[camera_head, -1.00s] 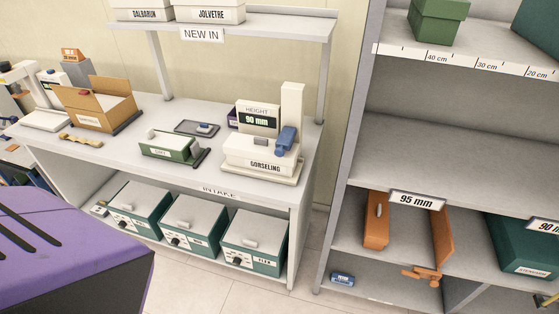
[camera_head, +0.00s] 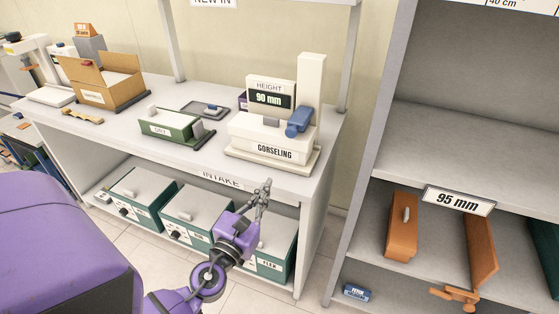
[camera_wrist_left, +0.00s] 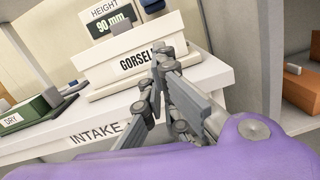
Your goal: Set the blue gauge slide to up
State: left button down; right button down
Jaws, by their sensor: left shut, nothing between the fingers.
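The height gauge, with a white column (camera_head: 311,100) and a display (camera_head: 269,97) reading 90 mm, stands at the right end of the intake table. Its blue slide (camera_head: 299,121) sits low on the column, beside the white GORSELING box (camera_head: 270,139). In the left wrist view the display (camera_wrist_left: 112,21) and the box (camera_wrist_left: 140,58) show behind the fingers, and part of the blue slide (camera_wrist_left: 152,6) is at the top edge. My left gripper (camera_head: 263,184) is shut and empty, in front of the table edge and below the gauge. My right gripper is not in view.
A green DRY tray (camera_head: 168,136) and a grey tray (camera_head: 200,111) lie left of the gauge. An open cardboard box (camera_head: 100,88) stands farther left. Teal boxes (camera_head: 143,200) fill the lower shelf. A grey shelving unit (camera_head: 440,150) rises at the right.

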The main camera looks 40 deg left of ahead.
pick_arm(q)
jog(key=p, duration=0.2)
send_near(290, 143)
jog(key=w+f, duration=0.1)
jog(key=w+a+f, duration=0.1)
jog(key=w+f, duration=0.1)
jog(key=shift+w+a+f, duration=0.1)
jog(key=shift+w+f, duration=0.05)
jog(key=shift+w, duration=0.05)
jog(key=r+p, duration=0.1)
jog(key=w+r+p, duration=0.1)
jog(key=r, duration=0.1)
jog(key=shift+w+p, duration=0.15)
jog(key=shift+p, duration=0.25)
jog(key=shift+r+p, duration=0.35)
jog(key=shift+r, duration=0.05)
jog(key=shift+f, duration=0.1)
